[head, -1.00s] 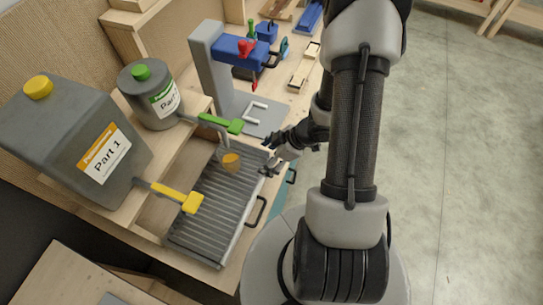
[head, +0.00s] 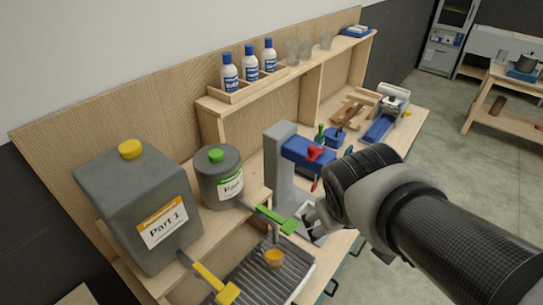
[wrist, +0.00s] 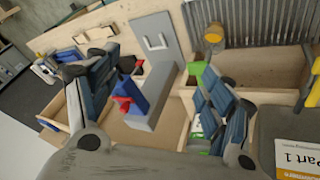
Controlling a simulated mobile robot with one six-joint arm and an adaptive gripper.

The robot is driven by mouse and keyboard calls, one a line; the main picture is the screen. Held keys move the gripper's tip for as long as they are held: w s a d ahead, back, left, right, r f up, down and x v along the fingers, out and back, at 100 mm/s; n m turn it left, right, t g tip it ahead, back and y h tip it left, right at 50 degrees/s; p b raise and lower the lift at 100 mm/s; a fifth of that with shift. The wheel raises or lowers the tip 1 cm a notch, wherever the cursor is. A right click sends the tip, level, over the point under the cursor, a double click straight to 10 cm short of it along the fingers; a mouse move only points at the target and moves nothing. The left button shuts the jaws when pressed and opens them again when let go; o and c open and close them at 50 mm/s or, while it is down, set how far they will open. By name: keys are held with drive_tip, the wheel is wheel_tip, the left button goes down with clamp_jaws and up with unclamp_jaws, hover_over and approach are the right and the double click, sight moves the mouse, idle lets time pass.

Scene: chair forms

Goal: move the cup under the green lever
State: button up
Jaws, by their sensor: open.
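A clear cup with orange contents (head: 274,258) stands upright on the grooved grey tray (head: 252,284). In the head view it sits just below the green lever (head: 276,218); whether it is exactly beneath the spout I cannot tell. The cup also shows at the top of the wrist view (wrist: 213,38), with the green lever (wrist: 197,75) close by. My gripper (head: 308,226) is open and empty, right of the lever and up from the cup. In the wrist view my gripper's fingers (wrist: 155,65) are spread wide, apart from the cup.
The yellow lever (head: 216,284) juts over the tray from the Part 1 container (head: 145,212). The green-capped container (head: 219,178) stands beside it. A grey stand with a blue press (head: 306,150) rises behind my gripper. White bottles (head: 249,64) line the shelf.

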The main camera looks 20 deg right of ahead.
drive_tip(key=s+a+r+y, duration=0.2)
drive_tip(key=s+a, duration=0.5)
drive_tip(key=a, duration=0.1)
drive_tip(key=shift+s+a+r+m+y, duration=0.15)
drive_tip(key=shift+s+m+y, duration=0.1)
drive_tip(key=shift+m+y, duration=0.15)
wheel_tip(320, 180, down, 14)
drive_tip(key=b, duration=1.4)
drive_tip(key=shift+f, duration=0.2)
